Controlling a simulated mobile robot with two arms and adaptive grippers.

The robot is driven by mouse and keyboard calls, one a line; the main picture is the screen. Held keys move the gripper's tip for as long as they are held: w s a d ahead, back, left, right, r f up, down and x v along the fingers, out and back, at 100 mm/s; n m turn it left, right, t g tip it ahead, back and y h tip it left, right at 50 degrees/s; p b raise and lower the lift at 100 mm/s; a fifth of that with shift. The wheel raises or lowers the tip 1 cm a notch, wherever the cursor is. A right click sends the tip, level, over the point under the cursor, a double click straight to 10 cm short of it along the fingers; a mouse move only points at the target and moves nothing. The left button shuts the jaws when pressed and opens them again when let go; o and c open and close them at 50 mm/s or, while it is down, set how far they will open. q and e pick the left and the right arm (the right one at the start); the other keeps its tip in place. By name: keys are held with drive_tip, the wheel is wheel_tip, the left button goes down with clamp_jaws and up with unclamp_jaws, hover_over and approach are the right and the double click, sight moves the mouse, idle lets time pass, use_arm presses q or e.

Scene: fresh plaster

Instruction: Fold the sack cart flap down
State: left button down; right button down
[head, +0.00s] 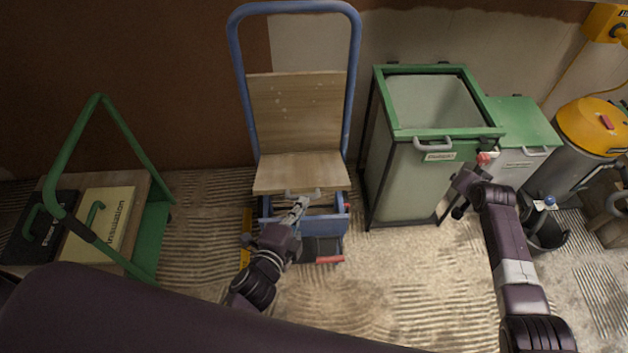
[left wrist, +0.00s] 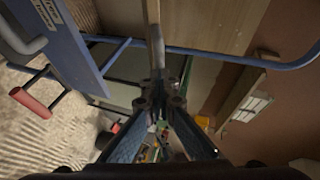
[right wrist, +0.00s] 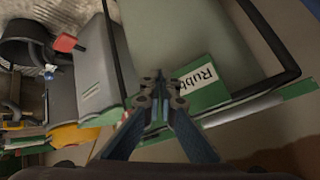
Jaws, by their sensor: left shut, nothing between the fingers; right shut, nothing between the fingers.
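The sack cart (head: 354,90) stands in the middle of the head view, with a blue tube frame and an upright wooden back board (head: 297,110). Its wooden flap (head: 300,172) slopes out below the back board, with a grey handle (head: 310,194) at its front edge. My left gripper (head: 301,203) is shut and empty, right at the front edge beside the handle; I cannot tell if it touches. In the left wrist view the closed fingers (left wrist: 160,100) are near the blue frame (left wrist: 75,45). My right gripper (head: 463,183) is shut and empty before the green-rimmed bin (head: 440,133).
A green cart (head: 75,150) with boxes stands at the left. Right of the bin are a green-lidded box (head: 520,125), a yellow-topped vacuum (head: 600,125) and a black bucket (head: 545,237). A red-ended bar (head: 330,260) sits low on the sack cart. Open floor lies in front.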

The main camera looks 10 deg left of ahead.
drive_tip(key=w+d+r+m+t, duration=0.1)
drive_tip(key=w+r, duration=0.4)
drive_tip(key=r, duration=0.3)
drive_tip(key=w+a+r+n+y, duration=0.2)
drive_tip(key=w+a+r+y, duration=0.15)
drive_tip(key=a+r, duration=1.55)
drive_tip(key=n+g+h, duration=0.4)
drive_tip(key=n+g, duration=0.2)
drive_tip(key=n, duration=0.3)
hover_over(317, 188)
drive_tip(key=a, duration=0.2)
drive_tip(key=f, duration=1.5)
drive_tip(key=shift+s+d, duration=0.25)
drive_tip(key=shift+s, duration=0.05)
use_arm(q)
drive_tip(key=shift+w+a, duration=0.25)
drive_tip(key=shift+w, duration=0.05)
use_arm(e)
drive_tip(key=f, duration=0.1)
drive_tip(key=s+f, duration=0.1)
drive_tip(key=d+f, duration=0.1)
drive_tip(key=shift+s+d+f, duration=0.1)
drive_tip(key=shift+s+f, duration=0.15)
